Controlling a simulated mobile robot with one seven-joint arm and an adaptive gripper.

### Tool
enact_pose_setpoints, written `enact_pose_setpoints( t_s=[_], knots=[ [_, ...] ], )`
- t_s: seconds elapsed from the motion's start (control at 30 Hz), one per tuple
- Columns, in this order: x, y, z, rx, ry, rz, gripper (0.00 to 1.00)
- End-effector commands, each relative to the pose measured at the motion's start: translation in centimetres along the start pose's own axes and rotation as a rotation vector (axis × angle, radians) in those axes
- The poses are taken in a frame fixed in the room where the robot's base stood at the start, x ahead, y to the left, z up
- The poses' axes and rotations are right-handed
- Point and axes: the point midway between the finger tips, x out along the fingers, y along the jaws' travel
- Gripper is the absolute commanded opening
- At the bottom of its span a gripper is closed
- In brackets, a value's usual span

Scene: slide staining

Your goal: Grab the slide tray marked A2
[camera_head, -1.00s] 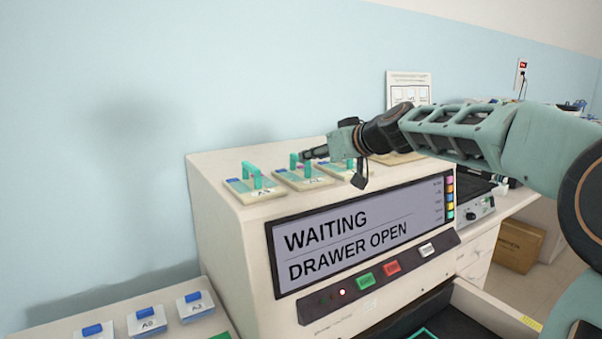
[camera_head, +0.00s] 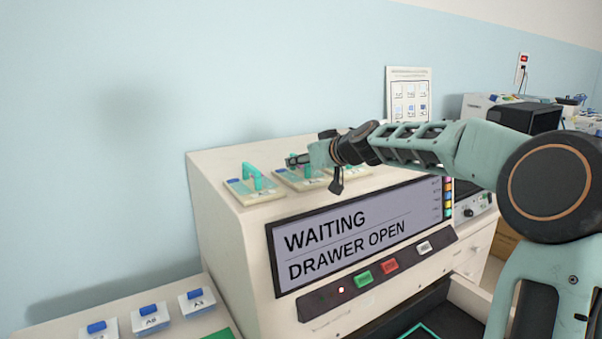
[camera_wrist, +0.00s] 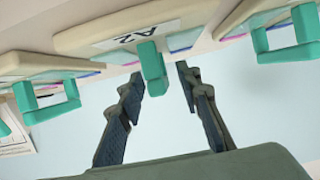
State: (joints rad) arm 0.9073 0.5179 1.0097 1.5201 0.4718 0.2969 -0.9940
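Three slide trays with teal upright handles stand in a row on top of the white machine. The middle tray (camera_wrist: 120,28) bears the label A2 in the wrist view, where the picture is upside down. It also shows in the head view (camera_head: 299,182), with its handle largely hidden by my gripper (camera_head: 294,160). In the wrist view my gripper (camera_wrist: 160,76) is open, with one finger on each side of the A2 handle (camera_wrist: 152,68). Gaps show between fingers and handle, so it is not gripped. How deep the handle sits between the fingers is unclear.
A neighbouring tray (camera_head: 240,190) stands to the left on the machine (camera_head: 222,217); another is partly hidden to the right. The machine's screen (camera_head: 350,240) reads WAITING, DRAWER OPEN. Several blue-handled containers (camera_head: 150,318) sit at the lower left. A wall rises behind.

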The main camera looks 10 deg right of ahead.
Motion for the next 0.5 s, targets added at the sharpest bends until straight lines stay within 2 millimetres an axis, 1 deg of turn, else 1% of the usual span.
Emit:
enact_pose_setpoints(
  t_s=[0.23,0.27,0.5],
  knots=[
    [0.12,-0.01,0.02,0.0,0.0,0.0,0.32],
    [0.12,-0.01,0.02,0.0,0.0,0.0,0.3],
    [0.1,-0.01,0.02,0.0,0.0,0.0,0.03]
  ],
)
